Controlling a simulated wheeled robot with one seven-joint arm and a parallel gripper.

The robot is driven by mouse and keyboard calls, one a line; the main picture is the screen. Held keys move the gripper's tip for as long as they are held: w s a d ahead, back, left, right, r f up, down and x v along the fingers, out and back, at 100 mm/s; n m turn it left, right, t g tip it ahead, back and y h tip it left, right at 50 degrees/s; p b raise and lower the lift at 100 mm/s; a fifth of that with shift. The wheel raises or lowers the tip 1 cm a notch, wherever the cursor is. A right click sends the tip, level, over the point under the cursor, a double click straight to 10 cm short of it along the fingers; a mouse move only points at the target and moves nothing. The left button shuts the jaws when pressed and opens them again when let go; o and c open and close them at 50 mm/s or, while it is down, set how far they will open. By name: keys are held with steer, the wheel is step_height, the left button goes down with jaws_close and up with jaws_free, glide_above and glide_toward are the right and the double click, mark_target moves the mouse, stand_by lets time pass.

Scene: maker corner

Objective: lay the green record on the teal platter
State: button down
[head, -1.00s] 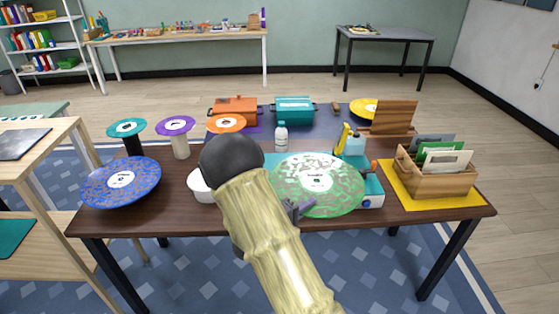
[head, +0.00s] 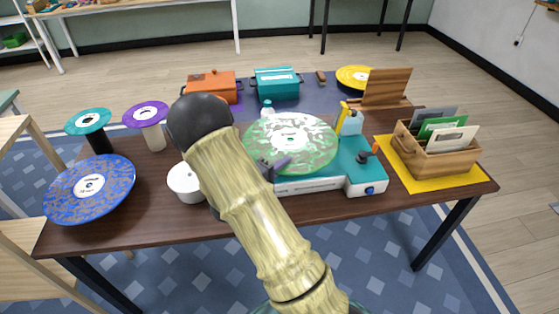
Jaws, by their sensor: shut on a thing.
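The green record (head: 310,136), marbled with a white label, is held by its near-left edge over the left part of the turntable. My gripper (head: 275,168) is shut on that edge, partly hidden behind my arm. The turntable has a teal top (head: 362,172), a light front and a blue knob. The record hides its platter, so I cannot tell whether the two touch. A yellow tonearm-like part (head: 343,111) stands just right of the record.
A blue record (head: 92,188) and a white bowl (head: 184,184) are at left. Teal (head: 88,121) and purple (head: 146,112) discs top posts. A wooden record crate (head: 438,157) stands on a yellow mat at right. A bottle (head: 267,107) is just behind the record.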

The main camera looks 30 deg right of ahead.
steer(key=shift+f+b, duration=1.55)
steer(key=shift+f, duration=1.35)
steer(key=shift+s+b, duration=0.1)
steer(key=shift+b, duration=0.5)
steer(key=shift+f+b, duration=0.6)
steer(key=shift+b, duration=0.05)
steer(key=c, duration=1.9)
jaws_free()
steer(key=shift+a, duration=0.2)
steer(key=b, duration=0.2)
glide_toward(282, 183)
steer(key=s+a+r, duration=0.2)
steer(key=r, duration=0.1)
steer(key=shift+s, duration=0.15)
